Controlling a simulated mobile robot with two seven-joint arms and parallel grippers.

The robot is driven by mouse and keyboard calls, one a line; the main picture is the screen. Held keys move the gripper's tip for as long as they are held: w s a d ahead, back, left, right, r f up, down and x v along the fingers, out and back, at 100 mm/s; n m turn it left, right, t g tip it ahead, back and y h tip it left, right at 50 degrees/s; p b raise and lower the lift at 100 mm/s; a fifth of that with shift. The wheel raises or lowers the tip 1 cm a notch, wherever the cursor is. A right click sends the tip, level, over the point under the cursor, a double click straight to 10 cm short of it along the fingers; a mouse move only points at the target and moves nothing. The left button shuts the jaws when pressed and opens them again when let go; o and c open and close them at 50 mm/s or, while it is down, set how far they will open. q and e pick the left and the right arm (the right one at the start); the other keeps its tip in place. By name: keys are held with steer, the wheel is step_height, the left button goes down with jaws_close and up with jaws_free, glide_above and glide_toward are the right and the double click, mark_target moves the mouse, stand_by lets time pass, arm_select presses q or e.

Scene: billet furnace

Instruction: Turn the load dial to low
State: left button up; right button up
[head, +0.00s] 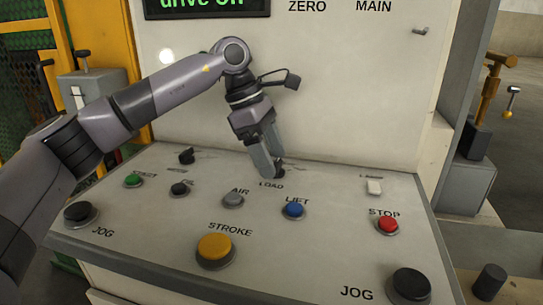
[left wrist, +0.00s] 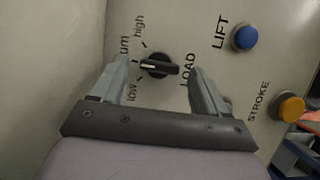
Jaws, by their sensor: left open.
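The load dial is a small black knob (left wrist: 160,66) on the sloped panel, above the word LOAD. In the left wrist view its white pointer line faces left, toward the middle of the scale, between "low" and "high"; the middle label is partly hidden by a finger. My left gripper (left wrist: 159,72) is open, with one finger on each side of the knob and a gap showing at both sides. In the head view the left gripper (head: 267,165) points down at the dial (head: 280,172), which its fingers partly cover. My right gripper is not in view.
A blue LIFT button (head: 293,209), a grey AIR button (head: 233,200), a yellow STROKE button (head: 215,249) and a red STOP button (head: 387,224) stand near the dial. Black JOG buttons (head: 410,284) sit at the front corners. The upright panel (head: 350,90) rises behind.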

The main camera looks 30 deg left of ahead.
arm_select(q)
steer(key=shift+d+f, duration=0.1)
steer(key=shift+f, duration=0.1)
steer(key=c, duration=1.1)
steer(key=shift+o, duration=0.2)
steer(key=n, duration=0.2)
steer(key=n+t, duration=0.1)
steer(key=n, duration=0.1)
steer(key=shift+s+d+n+t+y, duration=0.1)
steer(key=shift+s+n+t+y, duration=0.05)
steer(key=shift+n+t+y, duration=0.15)
steer(key=shift+s+d+n+t+y+b, duration=0.1)
steer(key=shift+n+t+y+b, duration=0.2)
steer(key=shift+n, duration=0.75)
steer(key=shift+d+n+t+y+b, duration=0.15)
steer(key=shift+n+t+y, duration=0.15)
steer(key=shift+n, duration=0.75)
steer(key=shift+a, duration=0.1)
